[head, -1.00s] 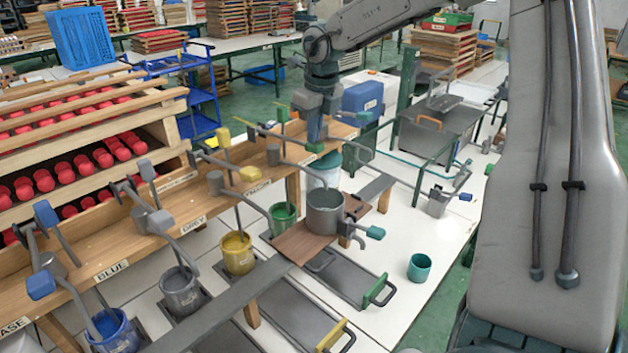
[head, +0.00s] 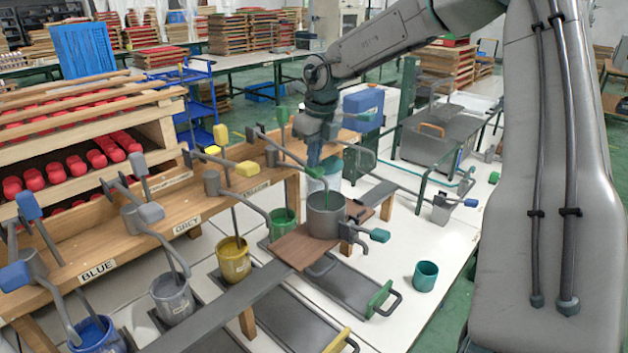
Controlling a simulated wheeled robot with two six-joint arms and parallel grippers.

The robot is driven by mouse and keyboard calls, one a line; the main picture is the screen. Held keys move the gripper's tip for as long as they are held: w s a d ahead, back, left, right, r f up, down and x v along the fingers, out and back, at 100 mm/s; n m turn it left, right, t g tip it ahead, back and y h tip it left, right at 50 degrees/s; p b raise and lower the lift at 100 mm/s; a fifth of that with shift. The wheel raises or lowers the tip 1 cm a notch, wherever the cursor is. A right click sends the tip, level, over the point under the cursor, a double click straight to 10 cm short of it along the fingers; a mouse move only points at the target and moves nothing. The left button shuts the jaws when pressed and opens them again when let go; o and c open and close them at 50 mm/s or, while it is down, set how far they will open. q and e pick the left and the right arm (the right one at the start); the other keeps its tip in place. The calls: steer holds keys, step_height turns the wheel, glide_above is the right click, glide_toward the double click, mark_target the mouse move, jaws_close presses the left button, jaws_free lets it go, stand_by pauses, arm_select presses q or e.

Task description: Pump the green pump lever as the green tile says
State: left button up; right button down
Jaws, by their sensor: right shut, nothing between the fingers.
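The green pump lever (head: 317,172) ends in a green block, tilted down above a grey pot (head: 325,220). My right gripper (head: 313,158) is shut and empty, pointing down just behind the lever's end; I cannot tell for certain if it touches. A thin green streak (head: 325,190) shows above or in the pot. The pump's other green tip (head: 282,114) stands up on the wooden rack. A green paint bucket (head: 283,220) stands beneath it. I cannot make out a green tile. My left gripper is not in view.
The pot stands on a brown board (head: 300,247) over a grey rail. Yellow (head: 248,168), grey (head: 151,212) and blue (head: 14,276) levers line the rack to the left.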

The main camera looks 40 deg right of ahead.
step_height(320, 180, up, 11)
steer(key=p, duration=0.5)
steer(key=shift+f, duration=0.15)
stand_by(0.5)
stand_by(0.4)
